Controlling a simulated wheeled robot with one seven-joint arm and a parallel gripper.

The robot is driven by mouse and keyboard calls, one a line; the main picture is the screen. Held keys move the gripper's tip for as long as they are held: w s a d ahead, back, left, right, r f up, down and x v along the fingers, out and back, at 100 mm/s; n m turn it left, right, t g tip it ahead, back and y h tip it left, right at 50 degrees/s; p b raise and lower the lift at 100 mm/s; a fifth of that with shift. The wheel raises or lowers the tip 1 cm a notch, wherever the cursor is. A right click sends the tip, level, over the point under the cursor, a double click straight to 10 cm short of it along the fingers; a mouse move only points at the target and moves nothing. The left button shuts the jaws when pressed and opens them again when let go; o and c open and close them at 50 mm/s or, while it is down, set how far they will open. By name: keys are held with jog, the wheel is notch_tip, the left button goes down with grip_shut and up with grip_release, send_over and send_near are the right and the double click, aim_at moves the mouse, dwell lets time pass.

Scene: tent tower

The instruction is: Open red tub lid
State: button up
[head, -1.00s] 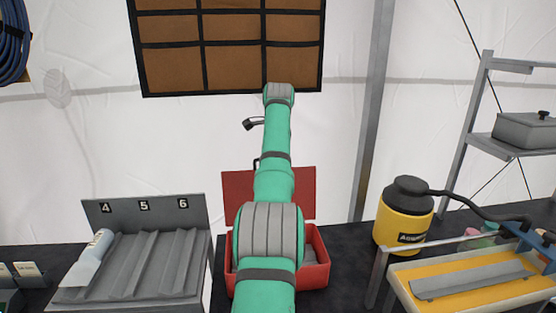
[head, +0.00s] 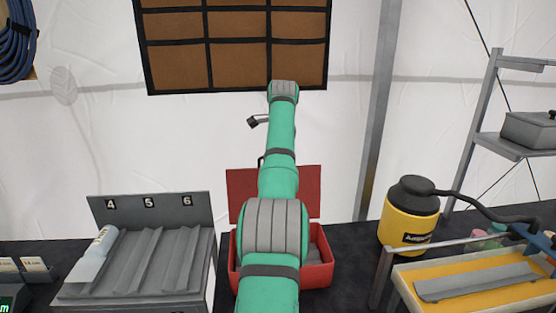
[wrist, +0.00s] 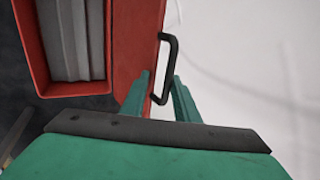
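The red tub (head: 319,274) stands on the dark bench, partly hidden behind my arm. Its red lid (head: 243,192) is raised and stands upright along the tub's back edge, so the tub is open. In the wrist view the tub's rim (wrist: 39,62) surrounds a grey ribbed inside, and the lid (wrist: 134,45) lies to its right. A black handle (wrist: 171,65) is on the lid's outer edge. My gripper (wrist: 164,88) is open, with its two green fingers apart on either side of the handle's lower end. Contact cannot be told. The head view hides my fingers behind my arm.
A grey ribbed rack (head: 150,270) numbered 4 to 6 holds a pale bottle (head: 95,255) left of the tub. A yellow container with a black top (head: 408,215) and a yellow tray (head: 470,304) stand to the right. A white tent wall is behind.

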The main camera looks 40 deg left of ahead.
jog(key=v, duration=1)
jog(key=shift+r, duration=0.2)
